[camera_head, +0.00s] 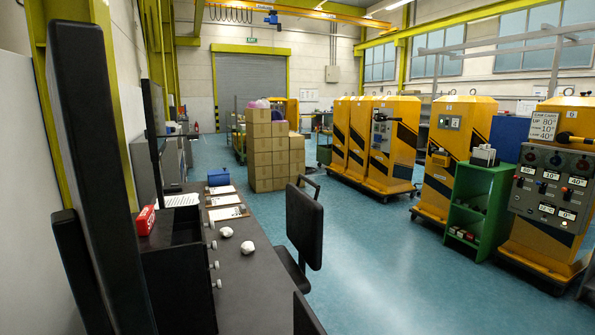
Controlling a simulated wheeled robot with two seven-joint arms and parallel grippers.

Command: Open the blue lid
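A small blue box-like object (219,177) sits at the far end of the dark desk; I cannot tell whether its top is a separate lid or whether it is shut. A larger blue panel or box (508,138) shows at the right, behind the green cabinet and beside a yellow machine. I cannot tell which of these, if either, carries the blue lid. Neither of my grippers is in view.
A dark desk (262,290) with papers and white lumps runs along the left, beside a tall black panel (88,150). A black chair (304,228) stands beside it. Cardboard boxes (270,150), yellow machines (447,150) and a green cabinet (475,210) border clear blue floor (385,265).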

